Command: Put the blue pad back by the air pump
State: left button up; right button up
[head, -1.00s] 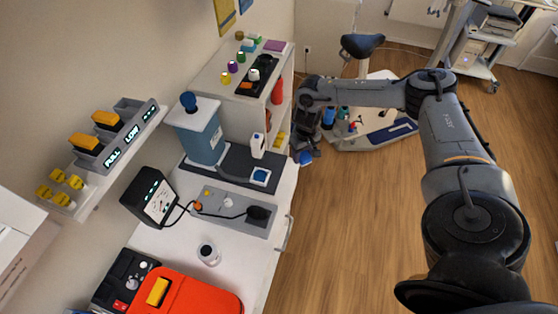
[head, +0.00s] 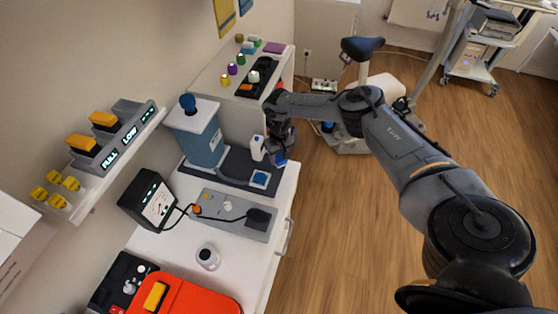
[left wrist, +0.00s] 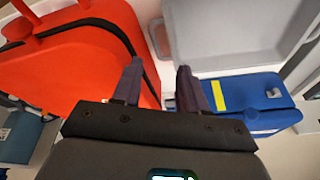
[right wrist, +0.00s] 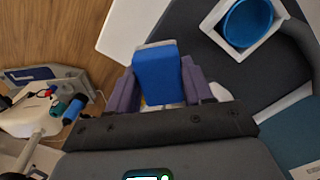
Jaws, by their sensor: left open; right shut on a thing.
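My right gripper (head: 279,150) is at the counter's right edge, beside the small white bottle (head: 257,148). In the right wrist view it (right wrist: 160,90) is shut on the blue pad (right wrist: 157,75), a blue block with a pale edge; a bit of its blue shows in the head view (head: 281,160). What looks like the air pump, a blue-grey tank with a blue knob (head: 203,140), stands at the counter's back on a dark mat (head: 232,166). My left gripper (left wrist: 158,72) is open and empty above an orange case (left wrist: 70,50) and a blue bag (left wrist: 235,100); the head view does not show it.
A white square holder with a round blue inset (head: 260,179) sits on the mat's front right. A grey plate with a cable (head: 232,214), a black meter (head: 148,199) and a white cup (head: 208,257) stand nearer. A white shelf unit (head: 255,105) is behind. Wooden floor lies right.

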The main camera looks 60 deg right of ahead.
aim_at(279, 156)
notch_tip(279, 156, down, 2)
jog(key=shift+f, duration=0.15)
jog(key=shift+f, duration=0.15)
jog(key=o, duration=1)
jog(key=shift+r, duration=0.25)
notch_tip(279, 156, up, 10)
jog(key=shift+r+p, duration=0.1)
jog(key=shift+p, duration=0.35)
jog(key=shift+r, duration=0.8)
